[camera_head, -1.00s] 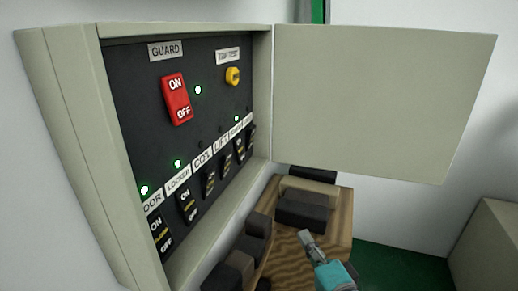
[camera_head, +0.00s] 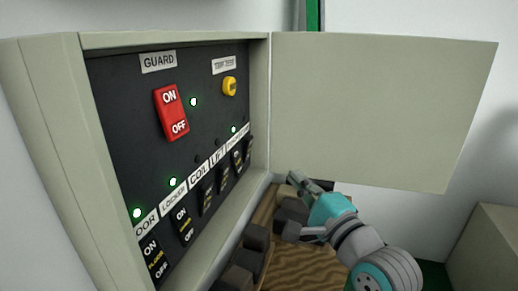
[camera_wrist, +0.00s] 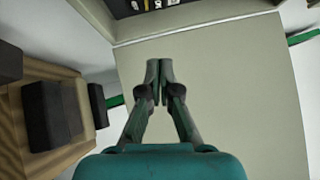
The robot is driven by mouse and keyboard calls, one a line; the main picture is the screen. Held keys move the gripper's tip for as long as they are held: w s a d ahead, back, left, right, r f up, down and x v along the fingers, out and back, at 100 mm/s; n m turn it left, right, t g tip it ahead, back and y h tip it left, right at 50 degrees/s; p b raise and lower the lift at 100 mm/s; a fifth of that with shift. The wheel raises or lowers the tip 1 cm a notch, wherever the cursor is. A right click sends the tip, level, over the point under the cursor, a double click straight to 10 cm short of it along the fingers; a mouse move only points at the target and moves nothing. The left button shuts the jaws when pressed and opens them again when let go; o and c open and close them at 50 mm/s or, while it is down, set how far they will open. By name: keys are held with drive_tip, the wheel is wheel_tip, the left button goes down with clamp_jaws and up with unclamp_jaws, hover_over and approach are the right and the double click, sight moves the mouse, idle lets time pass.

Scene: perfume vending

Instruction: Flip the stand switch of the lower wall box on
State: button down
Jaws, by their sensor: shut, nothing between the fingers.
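An open wall box (camera_head: 258,100) holds a black panel (camera_head: 125,110) with a row of black rocker switches along its lower part. The readable labels in the row are DOOR, LOCKER, COIL and LIFT; the farthest label (camera_head: 238,137) is too small to read, and I cannot make out a stand label. A green lamp (camera_head: 234,129) glows above that far label. The far switches (camera_head: 243,155) are small and their positions are unclear. My gripper (camera_head: 291,176) is shut and empty, right of the row and apart from it. It also shows in the wrist view (camera_wrist: 159,62), before the open door.
The box's open door (camera_head: 380,110) spans the right. A red GUARD switch (camera_head: 172,112) and a yellow button (camera_head: 229,87) sit higher on the panel. Green lamps glow above DOOR (camera_head: 137,212) and LOCKER (camera_head: 173,182). A wooden surface (camera_head: 305,268) with dark blocks lies below.

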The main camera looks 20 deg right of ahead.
approach(274, 153)
drive_tip(key=w+a+r, duration=0.4)
drive_tip(key=shift+w+a+r, duration=0.25)
drive_tip(key=shift+w+a, duration=0.3)
drive_tip(key=shift+a, duration=0.1)
drive_tip(key=shift+w+a+r, duration=0.25)
drive_tip(key=shift+w+a, duration=0.3)
drive_tip(key=shift+a, duration=0.05)
